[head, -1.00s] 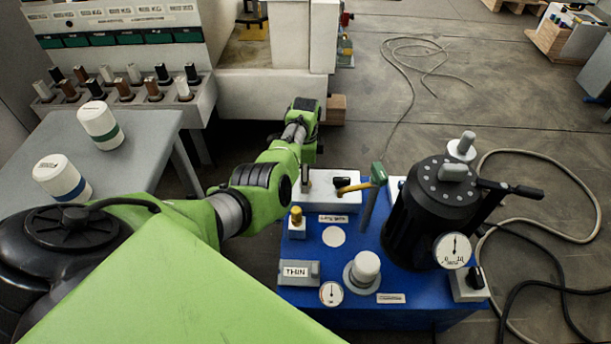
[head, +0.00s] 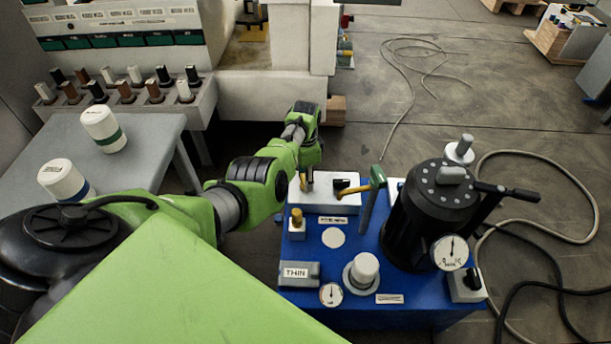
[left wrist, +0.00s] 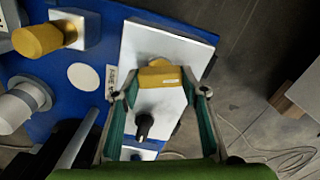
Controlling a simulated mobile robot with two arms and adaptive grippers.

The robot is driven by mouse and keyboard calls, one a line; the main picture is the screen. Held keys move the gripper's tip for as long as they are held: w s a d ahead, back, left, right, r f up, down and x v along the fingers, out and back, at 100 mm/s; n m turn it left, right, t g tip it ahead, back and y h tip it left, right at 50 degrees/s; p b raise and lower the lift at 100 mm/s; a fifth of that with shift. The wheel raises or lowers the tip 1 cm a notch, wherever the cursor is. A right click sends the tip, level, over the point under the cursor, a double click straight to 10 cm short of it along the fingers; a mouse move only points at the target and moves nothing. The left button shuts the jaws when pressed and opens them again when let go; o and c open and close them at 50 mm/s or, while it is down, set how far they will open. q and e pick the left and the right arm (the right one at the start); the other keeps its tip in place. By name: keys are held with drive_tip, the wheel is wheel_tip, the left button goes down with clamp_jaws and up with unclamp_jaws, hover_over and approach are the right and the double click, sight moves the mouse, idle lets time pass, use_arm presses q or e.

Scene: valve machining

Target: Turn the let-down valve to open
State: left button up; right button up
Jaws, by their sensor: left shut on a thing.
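My left gripper (left wrist: 158,93) is over a white block (left wrist: 190,45) on the blue skid. In the left wrist view its two green-lined fingers flank a yellow valve handle (left wrist: 158,76), one on each side, and it is shut on this handle. A black knob (left wrist: 145,123) stands on the same white block beside the handle. In the head view the white block (head: 325,203) is at the skid's upper left, and the gripper there is small and partly hidden by the arm. I cannot read which valve the handle belongs to. My right gripper is not in view.
A second yellow knob (head: 297,217) sits on a small block nearby. A green-headed upright rod (head: 377,178) and a black vessel (head: 428,220) with a gauge (head: 450,252) stand right of the white block. Hoses (head: 540,165) lie on the floor at right.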

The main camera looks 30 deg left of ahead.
use_arm(q)
drive_tip(key=n, duration=0.2)
drive_tip(key=shift+n, duration=0.4)
drive_tip(key=n+p, duration=0.1)
drive_tip(key=n, duration=0.2)
drive_tip(key=shift+n, duration=0.3)
drive_tip(key=n, duration=0.2)
drive_tip(key=shift+n, duration=2.7)
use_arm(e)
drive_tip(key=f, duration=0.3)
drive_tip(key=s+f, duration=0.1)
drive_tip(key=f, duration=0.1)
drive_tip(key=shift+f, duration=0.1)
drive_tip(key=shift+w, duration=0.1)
